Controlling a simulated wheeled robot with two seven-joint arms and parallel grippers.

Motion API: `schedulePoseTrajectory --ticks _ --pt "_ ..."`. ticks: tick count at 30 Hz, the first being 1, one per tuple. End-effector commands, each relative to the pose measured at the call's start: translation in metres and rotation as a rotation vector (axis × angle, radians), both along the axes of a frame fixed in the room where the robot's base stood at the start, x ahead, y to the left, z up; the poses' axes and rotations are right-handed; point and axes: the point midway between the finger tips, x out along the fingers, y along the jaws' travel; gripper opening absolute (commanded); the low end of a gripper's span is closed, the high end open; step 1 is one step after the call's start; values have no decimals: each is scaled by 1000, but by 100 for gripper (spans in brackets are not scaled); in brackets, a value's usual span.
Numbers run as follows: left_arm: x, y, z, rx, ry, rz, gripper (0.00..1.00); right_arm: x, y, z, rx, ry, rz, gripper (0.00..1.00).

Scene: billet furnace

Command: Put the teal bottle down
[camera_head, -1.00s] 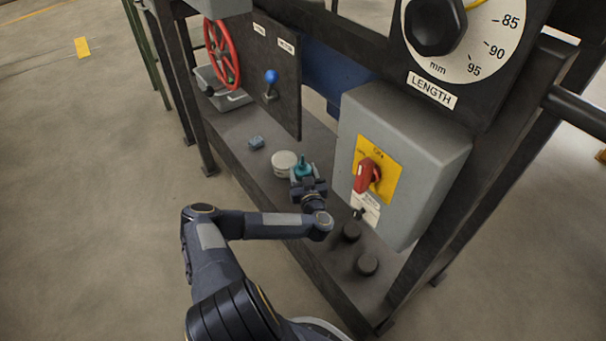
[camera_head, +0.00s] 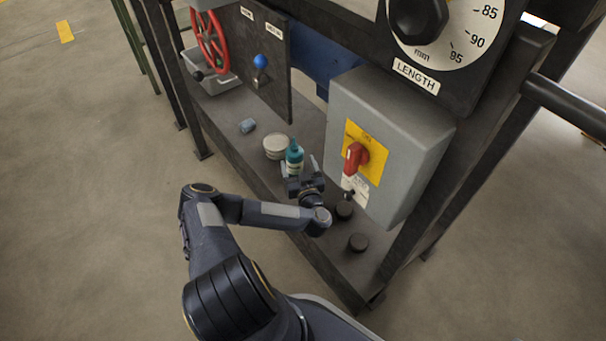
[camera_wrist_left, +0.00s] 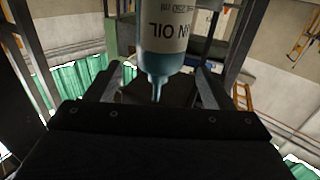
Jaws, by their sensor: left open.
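The teal bottle (camera_head: 294,157) stands upright on the dark shelf (camera_head: 235,131) of the machine, beside a pale round tin. My left gripper (camera_head: 300,168) is open just on the near side of the bottle, its fingers apart and pointing toward it. In the left wrist view the bottle (camera_wrist_left: 172,35) shows its oil label and narrow nozzle, upside down in the picture, ahead of and between the spread fingers (camera_wrist_left: 155,82). Neither finger appears to press on it. My right gripper is not in view.
A grey switch box (camera_head: 392,140) with a red handle (camera_head: 354,158) stands to the right. Dark knobs (camera_head: 358,242) are on the near shelf.

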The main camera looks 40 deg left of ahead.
Motion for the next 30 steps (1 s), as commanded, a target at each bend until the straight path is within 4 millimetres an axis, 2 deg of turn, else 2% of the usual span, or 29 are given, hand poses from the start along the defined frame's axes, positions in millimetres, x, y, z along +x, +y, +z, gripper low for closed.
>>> schedulePoseTrajectory --ticks 1,6,12,30 --pt "-7 -11 5 -2 2 -5 75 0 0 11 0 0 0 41" --pt "-28 -36 4 -2 1 -4 75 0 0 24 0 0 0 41" --pt "-41 -52 1 -1 0 -1 75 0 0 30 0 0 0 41" --pt "-44 -54 0 -1 -1 0 75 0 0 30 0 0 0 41"
